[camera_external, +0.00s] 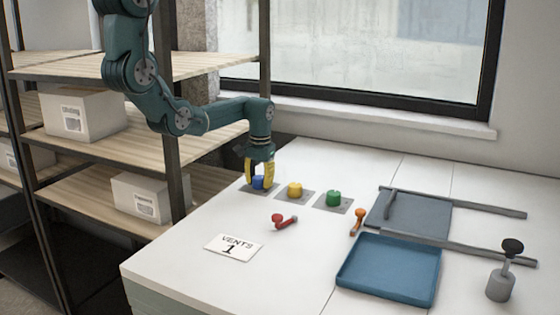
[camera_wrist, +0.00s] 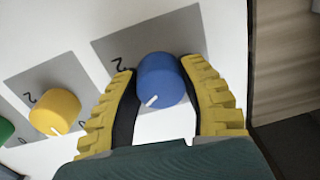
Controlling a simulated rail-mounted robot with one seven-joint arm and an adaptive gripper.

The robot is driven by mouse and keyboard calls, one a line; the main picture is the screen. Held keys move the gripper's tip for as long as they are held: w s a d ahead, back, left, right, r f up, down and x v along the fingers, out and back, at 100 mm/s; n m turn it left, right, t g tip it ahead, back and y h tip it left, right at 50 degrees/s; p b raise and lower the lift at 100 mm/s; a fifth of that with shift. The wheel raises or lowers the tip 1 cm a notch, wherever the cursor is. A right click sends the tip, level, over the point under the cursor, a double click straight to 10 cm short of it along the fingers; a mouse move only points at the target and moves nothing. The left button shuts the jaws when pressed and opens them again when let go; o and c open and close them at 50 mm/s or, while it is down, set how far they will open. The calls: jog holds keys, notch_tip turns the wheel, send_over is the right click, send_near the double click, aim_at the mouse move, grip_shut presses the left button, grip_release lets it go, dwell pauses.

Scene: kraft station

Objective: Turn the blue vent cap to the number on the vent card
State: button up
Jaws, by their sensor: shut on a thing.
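The blue vent cap (camera_external: 258,182) sits on a grey plate at the left end of a row of three caps. My gripper (camera_external: 260,178) comes down from above and is shut on it, with a yellow-padded finger on each side. In the wrist view the blue cap (camera_wrist: 161,80) is between the fingers (camera_wrist: 160,95); its white pointer mark is at the lower left of its top. A "2" shows on its plate (camera_wrist: 112,47) at the upper left; other marks there are hidden. The vent card (camera_external: 234,247) lies on the table and reads "VENTS 1".
A yellow cap (camera_external: 294,190) and a green cap (camera_external: 333,198) stand to the right on their own plates. A red-handled tool (camera_external: 286,221), an orange-topped tool (camera_external: 358,221), a blue tray (camera_external: 390,270) and a grey stand with a black knob (camera_external: 501,284) are on the table. Shelves are left.

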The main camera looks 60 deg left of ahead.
aim_at(260, 178)
jog(key=shift+f, duration=0.1)
dwell(0.3)
jog(key=o, duration=1.2)
jog(key=r, duration=1.2)
jog(key=shift+d, duration=0.25)
